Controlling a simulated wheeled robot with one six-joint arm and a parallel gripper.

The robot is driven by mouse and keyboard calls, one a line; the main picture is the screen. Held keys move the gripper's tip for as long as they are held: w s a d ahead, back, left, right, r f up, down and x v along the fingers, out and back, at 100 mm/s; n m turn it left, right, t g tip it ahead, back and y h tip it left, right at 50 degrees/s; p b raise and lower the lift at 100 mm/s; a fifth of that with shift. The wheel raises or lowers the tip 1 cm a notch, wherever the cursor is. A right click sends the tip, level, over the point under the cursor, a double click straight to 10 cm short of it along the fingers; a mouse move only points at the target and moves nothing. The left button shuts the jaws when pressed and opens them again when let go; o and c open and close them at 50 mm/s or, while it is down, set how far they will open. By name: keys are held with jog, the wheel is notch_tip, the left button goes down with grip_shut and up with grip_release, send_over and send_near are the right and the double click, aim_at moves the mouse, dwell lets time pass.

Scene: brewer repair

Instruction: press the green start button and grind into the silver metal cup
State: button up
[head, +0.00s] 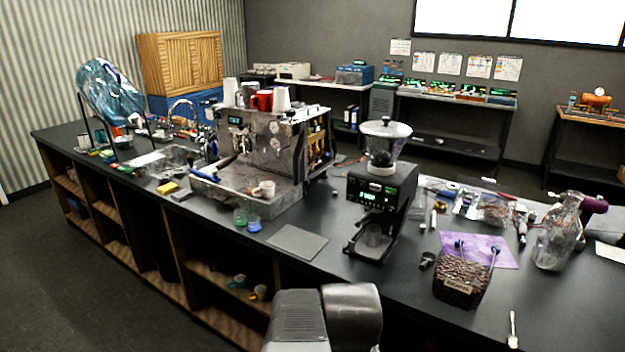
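The black grinder (378,192) stands on the dark counter, right of the espresso machine, with a clear hopper (383,148) on top. Its front panel has a small lit green spot (367,197) and a greenish display. The spot is too small to tell if it is the start button. A grey and black part of my arm shows at the bottom middle, in front of the counter. My gripper is not in view.
The espresso machine (262,145) stands left of the grinder, with a flat dark mat (297,242) between them in front. A bag of beans (462,277), a purple cloth (478,248) and a clear jug (558,235) are to the right. The counter's front right is mostly clear.

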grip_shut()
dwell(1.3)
